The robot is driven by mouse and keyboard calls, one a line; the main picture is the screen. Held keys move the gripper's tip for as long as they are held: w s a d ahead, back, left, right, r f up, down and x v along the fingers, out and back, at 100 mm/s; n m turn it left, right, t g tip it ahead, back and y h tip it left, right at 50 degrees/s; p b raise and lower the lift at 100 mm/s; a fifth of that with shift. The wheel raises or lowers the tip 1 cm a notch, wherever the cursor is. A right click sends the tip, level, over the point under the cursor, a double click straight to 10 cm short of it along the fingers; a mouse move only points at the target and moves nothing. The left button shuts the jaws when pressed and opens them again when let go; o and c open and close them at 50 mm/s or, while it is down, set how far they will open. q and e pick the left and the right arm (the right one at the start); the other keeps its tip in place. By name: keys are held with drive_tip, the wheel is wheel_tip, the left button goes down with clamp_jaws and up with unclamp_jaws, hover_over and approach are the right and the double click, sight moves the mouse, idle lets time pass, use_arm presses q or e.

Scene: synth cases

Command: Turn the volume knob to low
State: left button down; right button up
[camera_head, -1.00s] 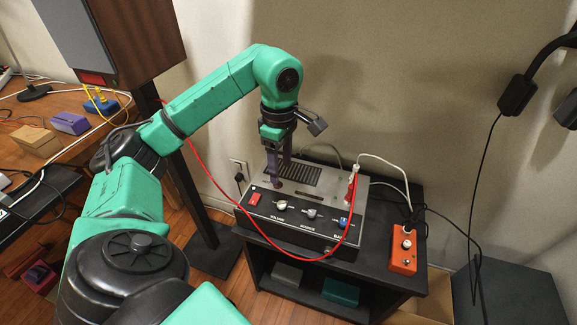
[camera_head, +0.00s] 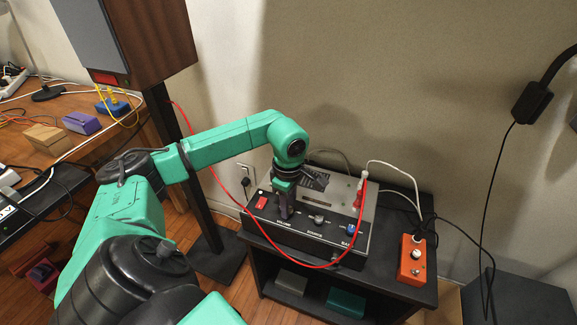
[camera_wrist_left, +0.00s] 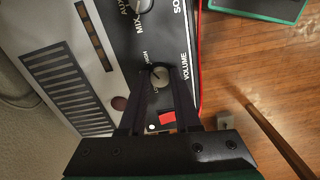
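The volume knob is a small pale round knob (camera_wrist_left: 159,76) on the black front panel of a grey amplifier (camera_head: 330,240), beside the printed word VOLUME. My left gripper (camera_head: 284,213) is lowered onto the panel at that knob and hides it in the head view. In the left wrist view the two dark fingers (camera_wrist_left: 161,78) stand apart, one on each side of the knob. Whether they touch it is unclear. Small LOW and HIGH marks show beside the knob, but its pointer is hard to read. My right gripper is out of view.
A source knob (camera_head: 319,219) and a blue knob (camera_head: 351,230) sit farther right on the panel. A red switch (camera_head: 262,203) is to the left. A red cable (camera_head: 300,264) loops across the front. An orange box (camera_head: 411,260) stands right of the amplifier.

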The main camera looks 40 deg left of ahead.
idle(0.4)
use_arm(q)
drive_tip(key=n, duration=0.5)
drive_tip(key=shift+n, duration=0.3)
drive_tip(key=n, duration=1.2)
drive_tip(key=shift+r+n+p, duration=0.1)
drive_tip(key=shift+n+p, duration=0.2)
drive_tip(key=n, duration=0.5)
drive_tip(key=shift+n+p, duration=0.3)
drive_tip(key=c, duration=0.6)
unclamp_jaws()
